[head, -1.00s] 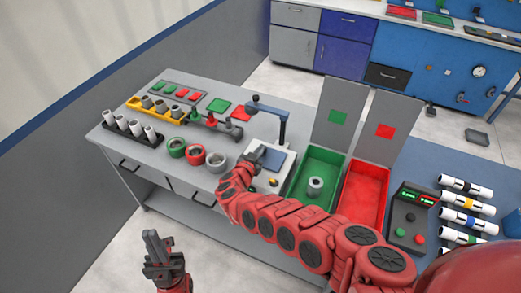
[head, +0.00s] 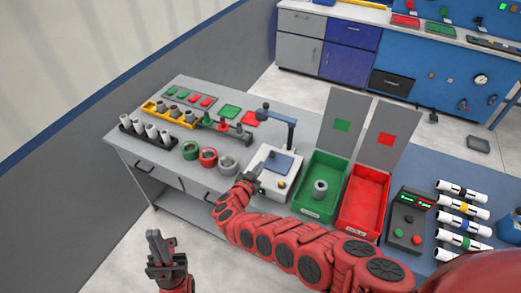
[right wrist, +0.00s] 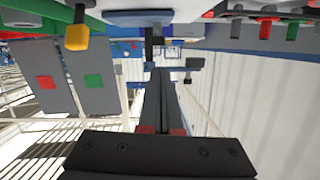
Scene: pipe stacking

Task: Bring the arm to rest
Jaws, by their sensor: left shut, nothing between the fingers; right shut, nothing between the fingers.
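My right gripper (head: 250,179) is shut and empty, at the end of the red arm that crosses from the lower right. It is at the front edge of the white inspection device (head: 269,187) with the blue plate (head: 283,163); whether it touches cannot be told. In the right wrist view its closed fingers (right wrist: 158,85) point ahead with nothing between them. My left gripper (head: 157,247) is shut and empty, low in front of the table, apart from everything.
A green bin (head: 309,204) holds a grey pipe piece (head: 320,189); a red bin (head: 363,203) stands beside it. Rings (head: 209,158), a yellow rack (head: 155,107) and a black rack (head: 126,123) with pipes are on the table (head: 187,141). Floor at lower left is clear.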

